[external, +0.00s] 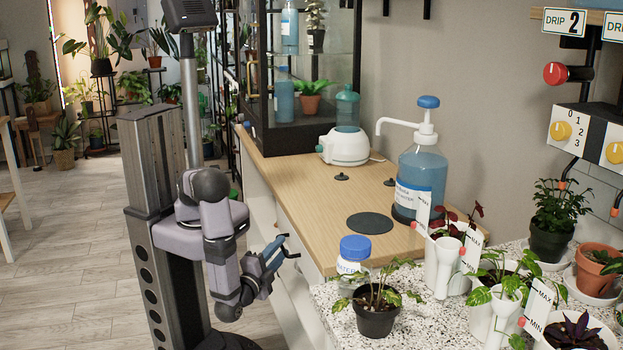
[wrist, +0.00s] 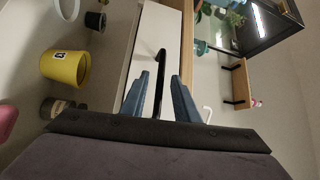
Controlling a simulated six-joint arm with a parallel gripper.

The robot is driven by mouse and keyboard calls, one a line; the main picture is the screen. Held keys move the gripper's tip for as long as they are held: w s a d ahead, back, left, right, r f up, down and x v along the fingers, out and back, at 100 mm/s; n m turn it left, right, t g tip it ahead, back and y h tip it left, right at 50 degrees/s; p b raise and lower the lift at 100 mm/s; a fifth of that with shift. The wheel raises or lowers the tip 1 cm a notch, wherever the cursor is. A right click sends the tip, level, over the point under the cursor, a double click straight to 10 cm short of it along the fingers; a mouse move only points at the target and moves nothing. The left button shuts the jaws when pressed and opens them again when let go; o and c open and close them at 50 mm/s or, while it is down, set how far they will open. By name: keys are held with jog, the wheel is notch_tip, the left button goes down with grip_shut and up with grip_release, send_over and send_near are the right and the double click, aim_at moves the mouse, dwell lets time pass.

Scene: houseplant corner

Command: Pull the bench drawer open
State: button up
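The bench drawer (wrist: 169,30) shows in the wrist view as a white front with a black bar handle (wrist: 161,57). My gripper (wrist: 161,76) is open there, with one blue finger on each side of the handle in the picture. A gap shows between the handle and each finger; whether the fingertips are level with the bar in depth I cannot tell. In the external view my gripper (external: 288,247) is beside the bench's white front, its fingers towards it. The handle cannot be made out there, and the drawer looks shut.
The wooden bench top (external: 300,190) holds a pump bottle (external: 423,170), a black disc (external: 370,223) and a white-green device (external: 344,147). A speckled counter (external: 420,320) with potted plants adjoins it. The wrist view shows a yellow bucket (wrist: 66,68) on the left. The floor (external: 60,250) left of me is clear.

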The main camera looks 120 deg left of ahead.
grip_shut()
jog(key=s+d, duration=0.3)
jog(key=shift+s+d, duration=0.1)
jog(key=shift+d, duration=0.05)
dwell(0.3)
grip_release()
jog(key=d, duration=0.7)
jog(key=shift+d+f, duration=0.15)
jog(key=shift+f, duration=0.3)
